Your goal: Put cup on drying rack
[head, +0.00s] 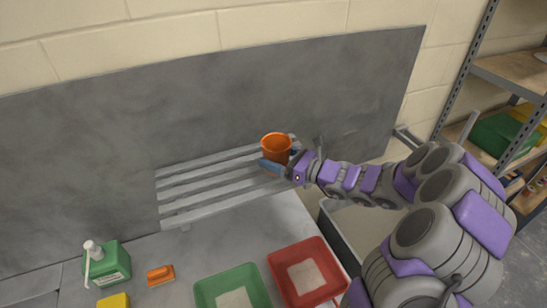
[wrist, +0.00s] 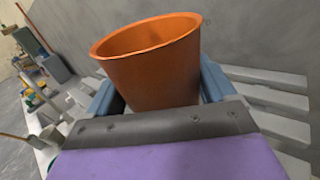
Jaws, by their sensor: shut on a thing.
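An orange cup (head: 276,148) is upright between the fingers of my gripper (head: 280,163), over the right part of the drying rack. The cup also shows large and close in the wrist view (wrist: 155,65), with a blue finger on each side of it. My gripper (wrist: 165,90) is shut on the cup. The drying rack (head: 200,189) is a set of grey slats against the grey back panel, and its slats also show in the wrist view (wrist: 275,100). The cup's underside is hidden, so I cannot tell whether it touches the slats.
A red tub (head: 307,275) and a green tub (head: 232,290) stand on the counter in front. A green soap bottle (head: 107,264), an orange brush (head: 160,275) and a yellow sponge (head: 114,301) are at the left. The rack's left slats are bare. Shelves (head: 500,70) stand at the right.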

